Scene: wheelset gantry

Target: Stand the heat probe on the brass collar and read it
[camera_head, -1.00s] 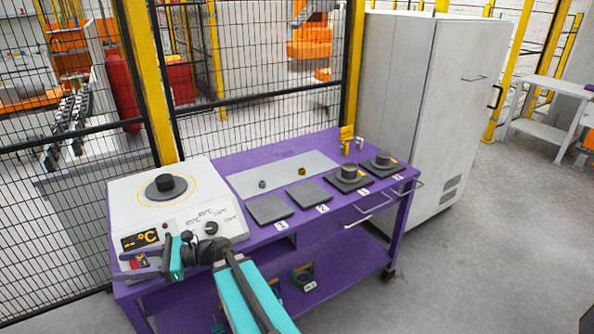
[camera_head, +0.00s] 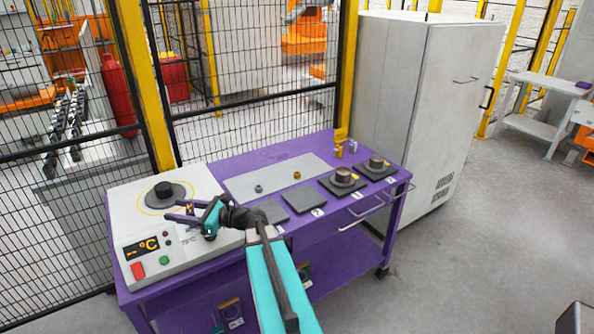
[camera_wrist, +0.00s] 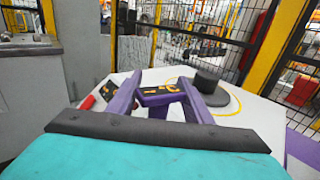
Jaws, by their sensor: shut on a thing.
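My gripper (camera_head: 184,212) is above the front part of the white heater box (camera_head: 205,258), its purple fingers pointing left. It is shut on a small dark thing with orange marks (camera_wrist: 160,96), which looks like the heat probe; the fingers partly hide it. A small brass-coloured ring (camera_head: 297,174), which looks like the brass collar, sits on the grey mat at the back of the purple bench, well to the right of my gripper. A duller grey ring (camera_head: 259,188) is to its left.
A dark cylinder (camera_head: 164,190) stands on the heater's round plate. The heater's display (camera_head: 141,248) shows dashes and °C. Dark pads line the bench front; two larger rings (camera_head: 343,175) (camera_head: 376,162) stand on the right-hand ones. Mesh fence is behind, a grey cabinet (camera_head: 430,110) right.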

